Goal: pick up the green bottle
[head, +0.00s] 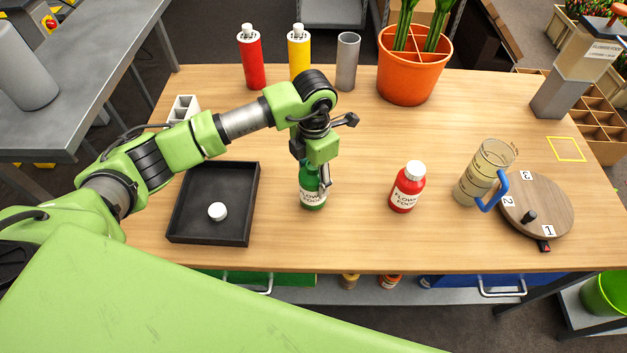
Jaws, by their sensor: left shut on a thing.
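A green bottle (312,196) with a pale "flower food" label stands upright on the wooden table, between the black tray and the red bottle. My left gripper (312,172) reaches down from above and is shut on the bottle's upper part. The gripper hides the bottle's top. I cannot tell whether its base touches the table. My right gripper is not in view.
A black tray (180,225) holding a white cap (217,211) lies to the left. A red bottle (408,187), a clear jug (484,172) and a numbered round board (548,205) stand to the right. An orange pot (412,75) stands behind.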

